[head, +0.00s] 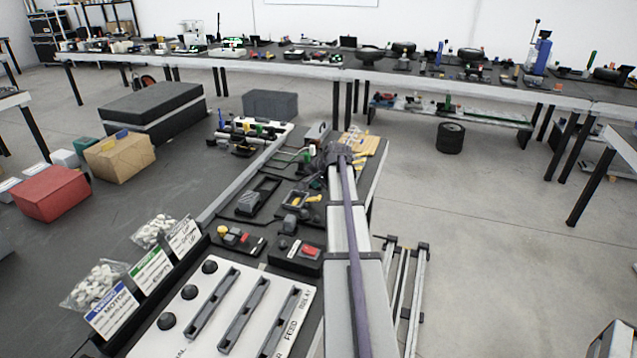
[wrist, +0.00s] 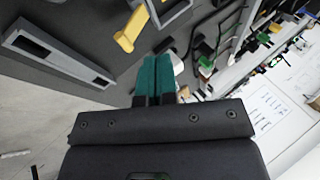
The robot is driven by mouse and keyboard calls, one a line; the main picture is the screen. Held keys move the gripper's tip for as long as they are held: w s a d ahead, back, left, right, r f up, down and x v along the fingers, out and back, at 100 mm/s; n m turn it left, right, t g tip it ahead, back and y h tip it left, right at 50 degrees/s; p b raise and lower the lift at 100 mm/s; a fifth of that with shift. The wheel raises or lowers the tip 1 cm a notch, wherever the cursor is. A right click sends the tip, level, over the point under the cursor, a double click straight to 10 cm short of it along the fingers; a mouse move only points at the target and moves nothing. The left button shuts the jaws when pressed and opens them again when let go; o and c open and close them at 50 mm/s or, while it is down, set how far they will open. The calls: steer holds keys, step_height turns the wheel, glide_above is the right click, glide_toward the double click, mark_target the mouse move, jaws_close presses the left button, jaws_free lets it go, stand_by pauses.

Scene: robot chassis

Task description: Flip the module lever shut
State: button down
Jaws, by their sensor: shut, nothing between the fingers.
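My gripper (wrist: 155,68) shows in the wrist view with its two teal fingers pressed together and nothing between them. A yellow lever (wrist: 127,33) lies just above and left of the fingertips, apart from them in the picture. It sticks out from a grey module frame (wrist: 172,12) that is cut off by the top edge. In the head view, my arm reaches forward along the right side of the bench, and its end hides part of the board. Small yellow parts (head: 315,198) show just left of the arm; I cannot tell which one is the lever.
A long grey slotted frame (wrist: 55,55) lies left of the fingers. Dark cables and a green part (wrist: 205,65) are at right. In the head view, a grey module with yellow (head: 292,200), a red-topped block (head: 308,251) and a slotted panel (head: 240,315) crowd the bench.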

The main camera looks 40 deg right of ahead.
steer(key=p+v, duration=0.6)
steer(key=v, duration=0.4)
steer(key=shift+s+d, duration=0.2)
steer(key=shift+s, duration=0.05)
steer(key=shift+f, duration=0.1)
steer(key=s+a+f+n+g, duration=0.1)
steer(key=a+n, duration=0.4)
steer(key=a, duration=1)
steer(key=s+a+f+n+g, duration=0.1)
steer(key=s+a+n+g, duration=0.2)
steer(key=a, duration=1.3)
steer(key=s+a+f+n+g+y, duration=0.1)
steer(key=s+a+n+g, duration=0.2)
steer(key=a, duration=1.3)
steer(key=s+n, duration=0.3)
steer(key=n, duration=0.1)
steer(key=shift+s, duration=0.2)
